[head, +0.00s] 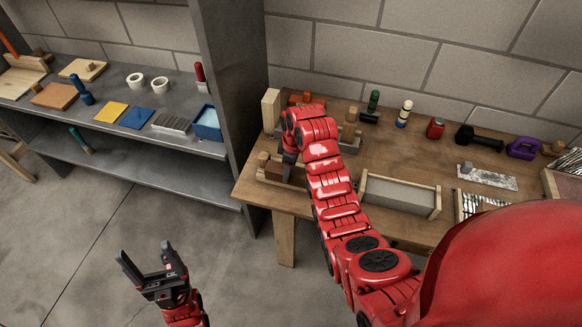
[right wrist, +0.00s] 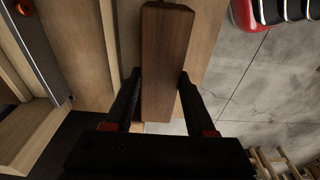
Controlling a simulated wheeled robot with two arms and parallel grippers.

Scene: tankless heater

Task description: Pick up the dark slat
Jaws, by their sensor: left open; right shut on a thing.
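The dark slat (right wrist: 165,60) is a dark brown wooden bar that fills the middle of the right wrist view. My right gripper (right wrist: 160,82) has one finger on each side of it and is shut on it. In the head view my right gripper (head: 289,163) is over the left end of the wooden workbench (head: 330,207), partly hidden by its own arm; I cannot make out the slat clearly there. From the pictures I cannot tell whether the slat still touches the bench. My left gripper (head: 152,262) is open and empty, low over the floor at the lower left.
A shallow tray (head: 398,195) lies on the bench right of my right arm. Bottles, a dumbbell (head: 478,138) and purple tape (head: 523,148) stand along the back. A grey shelf (head: 125,85) with tools, tape rolls and a blue bin (head: 207,122) stands left. The floor between is clear.

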